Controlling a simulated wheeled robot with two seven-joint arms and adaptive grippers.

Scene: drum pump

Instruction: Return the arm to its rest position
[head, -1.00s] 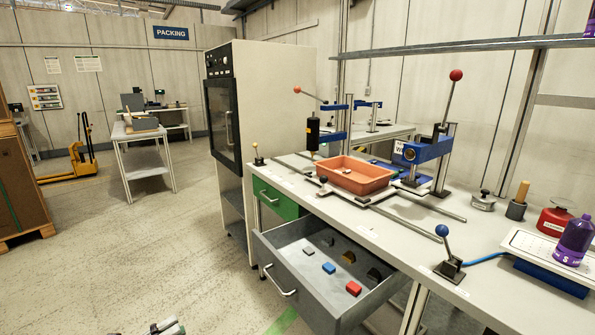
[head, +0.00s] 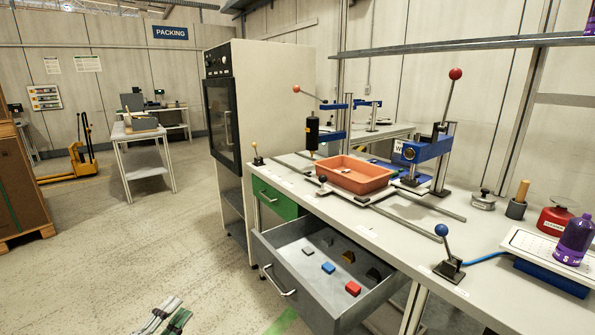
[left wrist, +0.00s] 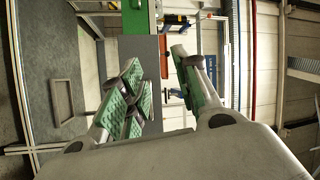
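My left gripper (head: 167,316) shows at the bottom edge of the head view, over the floor to the left of the open grey drawer (head: 280,287). Only its fingertips with green pads show there. In the left wrist view the gripper (left wrist: 155,82) has its two fingers spread apart, with nothing held between them. My left arm behind the fingers is out of the head view. My right gripper is in neither view.
The drawer holds a blue block (head: 328,268), a red block (head: 353,288) and several dark pieces. The bench (head: 398,233) above carries an orange tray (head: 355,175), a blue lever press (head: 430,150) and a blue-knobbed lever (head: 446,252). The floor (head: 110,235) at left is clear.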

